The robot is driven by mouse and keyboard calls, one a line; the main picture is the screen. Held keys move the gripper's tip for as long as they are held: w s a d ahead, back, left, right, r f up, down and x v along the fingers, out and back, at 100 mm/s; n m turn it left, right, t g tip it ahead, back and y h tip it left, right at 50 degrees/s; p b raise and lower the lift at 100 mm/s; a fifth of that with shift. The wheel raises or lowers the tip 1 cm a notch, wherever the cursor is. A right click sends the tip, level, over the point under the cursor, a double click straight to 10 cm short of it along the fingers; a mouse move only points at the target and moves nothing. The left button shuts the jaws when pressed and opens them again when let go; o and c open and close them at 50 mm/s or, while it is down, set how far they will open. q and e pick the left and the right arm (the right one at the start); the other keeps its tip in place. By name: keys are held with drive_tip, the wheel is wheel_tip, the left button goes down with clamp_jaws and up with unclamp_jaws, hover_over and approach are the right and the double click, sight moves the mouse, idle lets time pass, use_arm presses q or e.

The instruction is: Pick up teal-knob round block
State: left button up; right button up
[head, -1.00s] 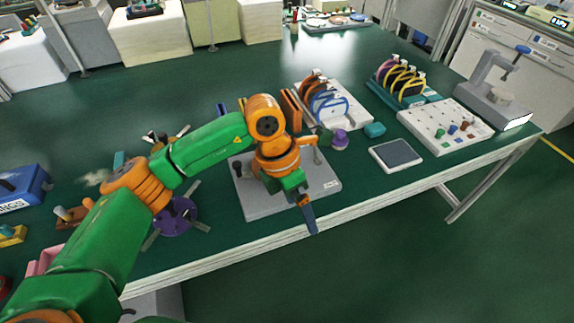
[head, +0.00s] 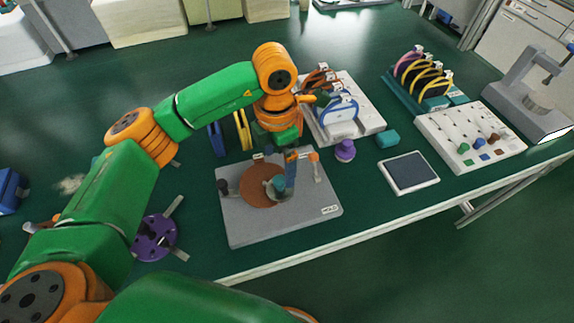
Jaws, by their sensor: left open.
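The teal-knob round block (head: 277,186) sits on a brown disc (head: 258,193) on a grey plate (head: 285,229). It shows a teal knob over a pale round base. My left gripper (head: 290,184) points down just beside the knob, on its right side in the head view. It is open, with a blue finger showing; the other finger is hard to make out. I cannot tell whether the finger touches the block. My right gripper is out of view.
A purple-knob piece (head: 345,151) and a teal block (head: 387,139) stand to the right of the plate. A purple disc (head: 155,240) lies left. Bare table lies around the pad.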

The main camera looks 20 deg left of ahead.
sight(278, 182)
use_arm(q)
drive_tip(key=f, duration=0.2)
drive_tip(key=s+f+p, duration=0.1)
drive_tip(key=f, duration=0.1)
drive_tip(key=f+p, duration=0.1)
drive_tip(key=f, duration=0.1)
drive_tip(key=shift+s+d, duration=0.1)
drive_tip(key=shift+s, duration=0.3)
drive_tip(key=shift+w+f, duration=0.3)
drive_tip(key=shift+f, duration=0.05)
drive_tip(key=shift+r, duration=0.1)
drive_tip(key=c, duration=1.2)
clamp_jaws()
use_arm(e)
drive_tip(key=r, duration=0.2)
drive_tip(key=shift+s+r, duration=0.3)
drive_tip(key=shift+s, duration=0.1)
